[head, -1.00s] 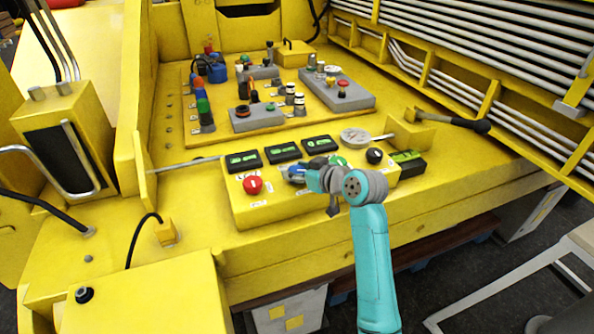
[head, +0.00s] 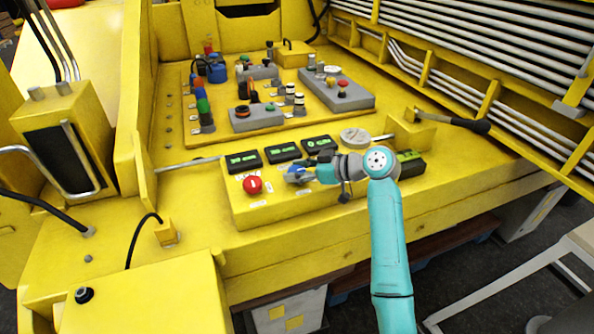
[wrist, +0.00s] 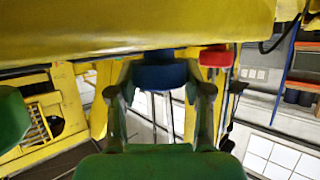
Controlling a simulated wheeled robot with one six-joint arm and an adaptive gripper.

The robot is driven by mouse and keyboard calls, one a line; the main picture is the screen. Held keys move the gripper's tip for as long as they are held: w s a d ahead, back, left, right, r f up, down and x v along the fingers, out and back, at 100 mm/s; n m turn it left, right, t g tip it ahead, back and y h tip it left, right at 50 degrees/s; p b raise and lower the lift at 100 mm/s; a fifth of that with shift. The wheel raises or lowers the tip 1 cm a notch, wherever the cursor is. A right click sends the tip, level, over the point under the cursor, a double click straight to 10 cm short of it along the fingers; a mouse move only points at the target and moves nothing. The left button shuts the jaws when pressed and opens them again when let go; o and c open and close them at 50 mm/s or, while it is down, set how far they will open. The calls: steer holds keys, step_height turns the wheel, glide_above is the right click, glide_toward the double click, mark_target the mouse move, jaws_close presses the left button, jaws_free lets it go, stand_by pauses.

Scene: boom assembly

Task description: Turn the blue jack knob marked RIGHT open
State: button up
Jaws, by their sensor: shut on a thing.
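The blue jack knob (head: 295,170) sits on the yellow front control box, just right of the red button. Its marking is too small to read. In the wrist view the blue knob (wrist: 160,76) is between the two fingertips. My gripper (head: 299,177) reaches it from the right, low over the panel. The fingers (wrist: 160,88) are shut on the knob, one on each side. The gripper and wrist cover part of the control box.
The red button (head: 253,185) is close on the left of the knob; it also shows in the wrist view (wrist: 215,57). Several black display modules (head: 283,151) line the box behind. A round gauge (head: 354,136) and a grey lever (head: 462,122) stand to the right.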

steer(key=shift+f, duration=0.1)
steer(key=o, duration=1.2)
steer(key=shift+c, duration=0.2)
steer(key=v, duration=1.2)
